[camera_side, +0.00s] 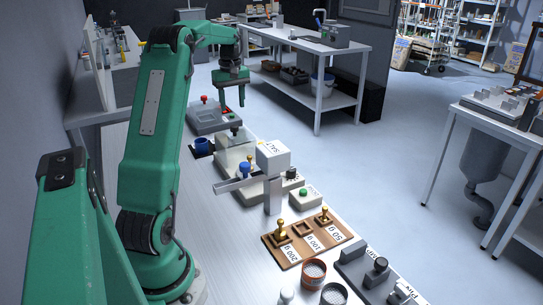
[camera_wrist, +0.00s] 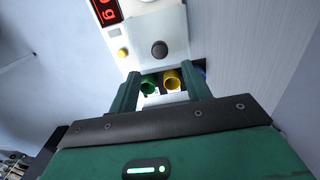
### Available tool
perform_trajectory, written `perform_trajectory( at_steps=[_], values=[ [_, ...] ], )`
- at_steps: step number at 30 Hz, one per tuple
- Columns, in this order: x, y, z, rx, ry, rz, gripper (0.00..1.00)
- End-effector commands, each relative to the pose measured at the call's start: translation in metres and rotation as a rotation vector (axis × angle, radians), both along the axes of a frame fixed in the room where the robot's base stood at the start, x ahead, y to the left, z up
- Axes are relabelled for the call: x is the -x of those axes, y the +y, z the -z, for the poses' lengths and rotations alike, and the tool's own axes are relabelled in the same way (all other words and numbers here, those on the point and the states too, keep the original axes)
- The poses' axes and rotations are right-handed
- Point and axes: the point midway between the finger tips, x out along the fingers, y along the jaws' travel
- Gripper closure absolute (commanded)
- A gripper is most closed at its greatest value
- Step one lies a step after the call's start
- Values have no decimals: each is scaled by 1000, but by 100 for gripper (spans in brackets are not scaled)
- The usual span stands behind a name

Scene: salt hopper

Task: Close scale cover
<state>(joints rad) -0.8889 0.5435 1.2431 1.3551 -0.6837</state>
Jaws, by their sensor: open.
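The scale (camera_side: 232,157) appears to be the pale, box-like unit in the middle of the bench in the side view, with a clear cover-like part and a dark knob (camera_side: 236,130) at its back. I cannot tell how far the cover is open. My gripper (camera_side: 232,102) points down above the back of this unit, apart from it. It is open and empty. In the wrist view, my gripper (camera_wrist: 160,72) has a white panel beyond its fingers, with a red display (camera_wrist: 106,11), a yellow button (camera_wrist: 123,52) and a black knob (camera_wrist: 159,48).
A blue cup (camera_side: 201,145) is left of the scale. The white salt hopper (camera_side: 273,157) stands in front, and a wooden weight tray (camera_side: 283,260) is nearer. Green (camera_wrist: 148,85) and yellow (camera_wrist: 172,80) cups show between my fingers.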

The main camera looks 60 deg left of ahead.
Motion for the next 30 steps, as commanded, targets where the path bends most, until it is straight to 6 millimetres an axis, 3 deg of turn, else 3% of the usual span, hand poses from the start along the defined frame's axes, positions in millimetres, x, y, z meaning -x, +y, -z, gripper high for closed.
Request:
perform_trajectory(
  at_steps=[21,30],
  values=[
    [0,-1,70,2,1,2,52],
    [0,-1,77,0,0,2,52]
  ],
)
